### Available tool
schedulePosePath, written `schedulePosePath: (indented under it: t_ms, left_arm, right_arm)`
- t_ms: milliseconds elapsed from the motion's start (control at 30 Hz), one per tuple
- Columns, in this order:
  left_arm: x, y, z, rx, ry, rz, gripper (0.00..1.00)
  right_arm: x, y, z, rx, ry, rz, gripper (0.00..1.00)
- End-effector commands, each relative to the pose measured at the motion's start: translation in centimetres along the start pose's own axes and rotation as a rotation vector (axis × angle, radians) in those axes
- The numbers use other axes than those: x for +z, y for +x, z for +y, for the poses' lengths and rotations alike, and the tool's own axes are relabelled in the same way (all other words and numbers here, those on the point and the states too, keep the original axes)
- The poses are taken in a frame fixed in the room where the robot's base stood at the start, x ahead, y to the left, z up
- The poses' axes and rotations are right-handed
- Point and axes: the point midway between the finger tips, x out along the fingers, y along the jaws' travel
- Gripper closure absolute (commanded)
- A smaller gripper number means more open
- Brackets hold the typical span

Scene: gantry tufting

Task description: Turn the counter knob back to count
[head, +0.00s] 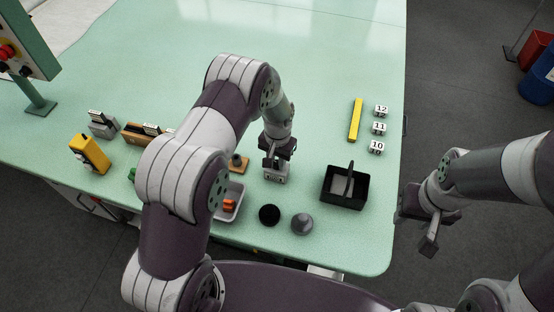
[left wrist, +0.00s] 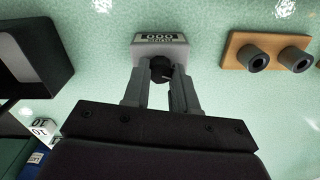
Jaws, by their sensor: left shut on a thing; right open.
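The counter (left wrist: 161,45) is a small light-grey box with a display in the left wrist view. Its display seems to read 000, seen upside down. A dark round knob (left wrist: 162,68) sits on its near face. My left gripper (left wrist: 161,80) has its two fingers closed on the sides of this knob. In the head view the counter (head: 275,177) stands on the green table, with my left gripper (head: 278,158) over it. The knob's exact setting is hidden between the fingers. My right gripper (head: 427,228) is open and empty, off the table's right edge.
A black basket (head: 345,203) stands right of the counter. A black round thing (head: 269,215) and a grey one (head: 302,223) lie in front. A wooden block (left wrist: 270,52) with dark sockets is beside it. A yellow bar (head: 355,120) and numbered blocks (head: 379,128) lie farther back.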

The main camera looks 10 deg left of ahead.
Motion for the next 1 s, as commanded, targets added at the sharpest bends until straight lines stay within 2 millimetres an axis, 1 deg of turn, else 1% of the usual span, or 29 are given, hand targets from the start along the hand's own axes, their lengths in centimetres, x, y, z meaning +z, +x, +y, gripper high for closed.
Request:
schedulePosePath:
  t_ms: [400,1000]
  left_arm:
    - [-0.1,0.0,0.0,0.0,-0.384,-0.004,1.0]
    - [-0.1,-0.1,-0.1,0.001,-0.955,-0.013,1.0]
  right_arm:
    - [0.2,1.4,0.0,0.0,0.0,0.0,0.57]
    - [0.3,2.6,0.0,0.0,0.0,0.0,0.57]
